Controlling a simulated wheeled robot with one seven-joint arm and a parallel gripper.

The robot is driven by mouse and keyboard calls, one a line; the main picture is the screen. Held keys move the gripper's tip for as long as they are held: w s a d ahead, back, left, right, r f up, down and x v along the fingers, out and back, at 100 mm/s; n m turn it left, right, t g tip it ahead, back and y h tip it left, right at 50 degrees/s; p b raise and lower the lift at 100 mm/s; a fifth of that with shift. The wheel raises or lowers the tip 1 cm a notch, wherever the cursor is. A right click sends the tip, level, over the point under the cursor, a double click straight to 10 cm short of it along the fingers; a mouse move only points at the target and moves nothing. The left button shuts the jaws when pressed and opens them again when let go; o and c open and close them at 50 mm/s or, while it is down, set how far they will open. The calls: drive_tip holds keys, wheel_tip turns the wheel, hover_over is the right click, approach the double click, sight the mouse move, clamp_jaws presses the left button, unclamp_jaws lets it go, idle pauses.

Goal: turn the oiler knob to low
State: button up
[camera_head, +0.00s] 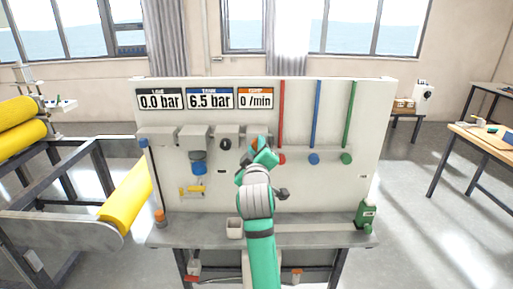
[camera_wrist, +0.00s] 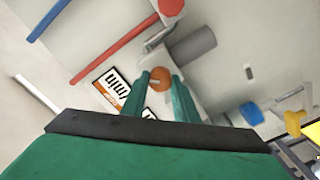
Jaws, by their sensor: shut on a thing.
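The oiler knob (camera_wrist: 158,83) is a small round orange knob with a pale pointer mark, on the white panel below the orange-headed display. In the head view a bit of the orange knob (camera_head: 256,142) shows above my gripper (camera_head: 262,157), which hides most of that spot. In the wrist view the fingers of my gripper (camera_wrist: 160,98) stand on either side of the knob, shut on it. Any setting labels around the knob are too small or hidden to read.
Displays read 0.0 bar (camera_head: 160,101), 6.5 bar (camera_head: 210,101) and 0 /min (camera_head: 256,101). Red, blue and green pipes are right of my gripper; grey units stand left.

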drive_tip(key=n, duration=0.4)
drive_tip(key=shift+f+n, duration=0.1)
drive_tip(key=shift+n, duration=0.2)
drive_tip(key=shift+a+n, duration=0.1)
drive_tip(key=shift+n, duration=1.8)
drive_tip(key=shift+f, duration=0.1)
drive_tip(key=o, duration=1.1)
drive_tip(key=shift+c, duration=0.2)
drive_tip(key=s, duration=1.1)
drive_tip(key=shift+w, duration=0.1)
